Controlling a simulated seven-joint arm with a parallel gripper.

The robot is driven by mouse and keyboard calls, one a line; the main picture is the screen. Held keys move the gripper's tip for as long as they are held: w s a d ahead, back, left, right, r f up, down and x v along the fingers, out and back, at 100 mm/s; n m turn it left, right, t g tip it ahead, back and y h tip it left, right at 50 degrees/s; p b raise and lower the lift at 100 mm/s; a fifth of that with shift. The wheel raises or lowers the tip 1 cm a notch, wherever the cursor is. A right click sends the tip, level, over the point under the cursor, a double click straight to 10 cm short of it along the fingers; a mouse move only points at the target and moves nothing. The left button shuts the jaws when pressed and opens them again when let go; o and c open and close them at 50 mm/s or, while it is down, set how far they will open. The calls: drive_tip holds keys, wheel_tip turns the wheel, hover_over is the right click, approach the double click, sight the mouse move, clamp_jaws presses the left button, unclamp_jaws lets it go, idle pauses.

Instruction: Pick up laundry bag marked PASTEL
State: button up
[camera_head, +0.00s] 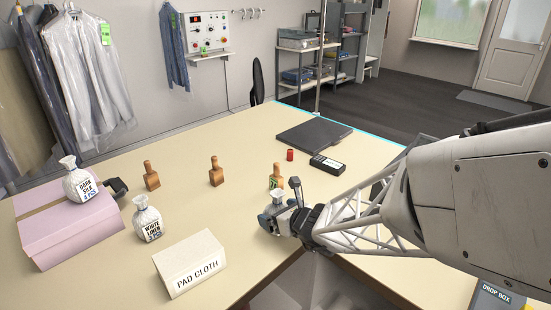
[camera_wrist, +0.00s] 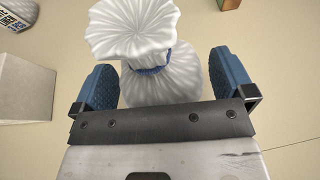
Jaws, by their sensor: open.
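A white cloth bag (camera_wrist: 150,80) with a gathered top and a blue tie stands between my gripper's (camera_wrist: 164,82) two blue fingers in the wrist view. The fingers are open, one on each side, with a gap visible at least on the right. In the head view the bag (camera_head: 277,197) is partly hidden behind my gripper (camera_head: 284,213) on the table. Its label cannot be read in either view, so I cannot tell whether it says PASTEL. Another bag (camera_head: 148,220) reads WHITE LINEN, and a bag (camera_head: 78,182) reading DARK SILK sits on a pink box (camera_head: 70,232).
A PAD CLOTH block (camera_head: 190,263) stands at the front of the table (camera_head: 235,150). Several wooden-handled items, including one (camera_head: 216,172) mid-table, stand behind the bags. A dark flat board (camera_head: 314,135), a red cylinder (camera_head: 290,155) and a black device (camera_head: 327,164) lie farther back.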

drive_tip(key=shift+w+a+f, duration=0.15)
drive_tip(key=shift+w+a, duration=0.05)
drive_tip(key=shift+w, duration=0.05)
idle(0.4)
drive_tip(key=c, duration=1)
